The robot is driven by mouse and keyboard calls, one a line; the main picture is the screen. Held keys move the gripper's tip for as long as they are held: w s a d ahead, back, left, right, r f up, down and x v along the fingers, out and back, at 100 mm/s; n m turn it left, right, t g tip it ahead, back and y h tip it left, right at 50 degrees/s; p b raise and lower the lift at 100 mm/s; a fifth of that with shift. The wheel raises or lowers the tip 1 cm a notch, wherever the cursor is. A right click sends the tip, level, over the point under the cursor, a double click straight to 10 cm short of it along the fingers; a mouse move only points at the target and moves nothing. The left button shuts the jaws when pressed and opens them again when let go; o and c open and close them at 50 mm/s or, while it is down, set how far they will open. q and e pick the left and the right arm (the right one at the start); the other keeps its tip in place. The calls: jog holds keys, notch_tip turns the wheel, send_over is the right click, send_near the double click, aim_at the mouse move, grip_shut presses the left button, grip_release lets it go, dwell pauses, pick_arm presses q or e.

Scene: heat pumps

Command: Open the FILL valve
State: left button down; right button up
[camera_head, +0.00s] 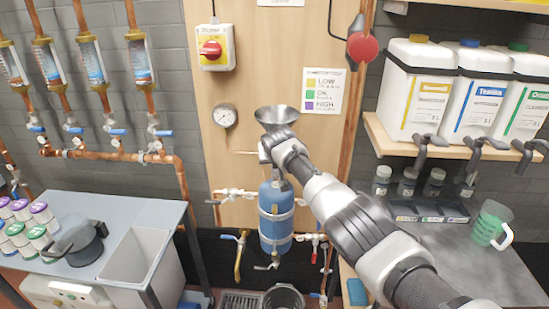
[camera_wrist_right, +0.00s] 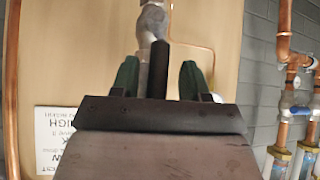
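My right arm comes in from the lower right in the head view, and its gripper end (camera_head: 268,150) is just below the metal funnel (camera_head: 277,115) and above the blue tank (camera_head: 274,218). It hides most of the fitting between them. In the right wrist view, which looks upside down, the gripper (camera_wrist_right: 158,78) is open with two green fingertips apart. A dark bar, seemingly a valve lever (camera_wrist_right: 158,68), stands between them beside a grey metal valve body (camera_wrist_right: 151,25). I cannot tell whether the fingers touch it. No label reading FILL is legible. My left gripper is not in view.
A pressure gauge (camera_head: 224,115) and a red-yellow switch (camera_head: 211,48) are on the wooden panel. Other valves (camera_head: 236,193) sit beside the tank. A shelf (camera_head: 400,143) with white jugs is at the right. A bench (camera_head: 150,213) with cans stands at the left.

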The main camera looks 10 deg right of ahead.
jog(key=shift+s+r, duration=0.15)
jog(key=v, duration=1)
jog(key=shift+s+r+b, duration=0.15)
jog(key=shift+r+b, duration=0.05)
jog(key=shift+b, duration=0.1)
